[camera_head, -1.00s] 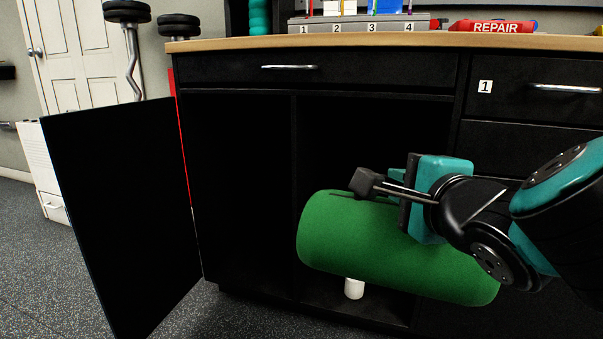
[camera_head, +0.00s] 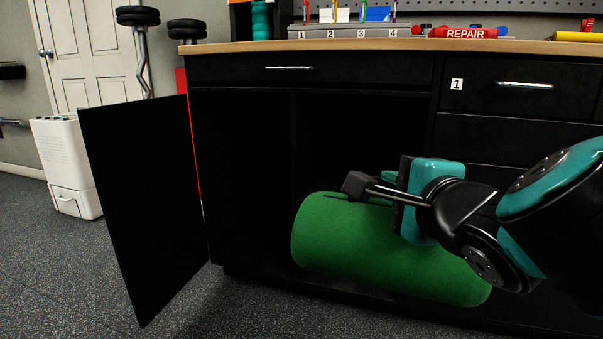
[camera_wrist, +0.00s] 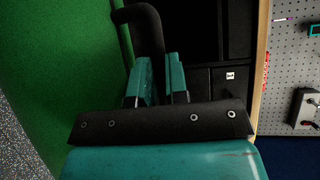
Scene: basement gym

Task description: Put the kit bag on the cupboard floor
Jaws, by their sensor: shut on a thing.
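The kit bag is a large green cylinder (camera_head: 370,245), lying roughly level in front of the open cupboard (camera_head: 240,180). My gripper (camera_head: 393,180) is above the bag's right half. In the wrist view my gripper (camera_wrist: 162,82) is shut on the bag's dark handle (camera_wrist: 147,30), with the green side of the bag (camera_wrist: 60,60) to the left. The bag covers much of the lower opening and most of the cupboard floor. Only a dark strip of the floor (camera_head: 350,287) shows below it. I cannot tell whether the bag touches the cupboard.
The cupboard door (camera_head: 145,200) stands open to the left. A drawer (camera_head: 300,69) and a wooden worktop (camera_head: 340,46) are above the opening. A white unit (camera_head: 66,165) stands far left. Grey floor (camera_head: 60,270) is clear at left.

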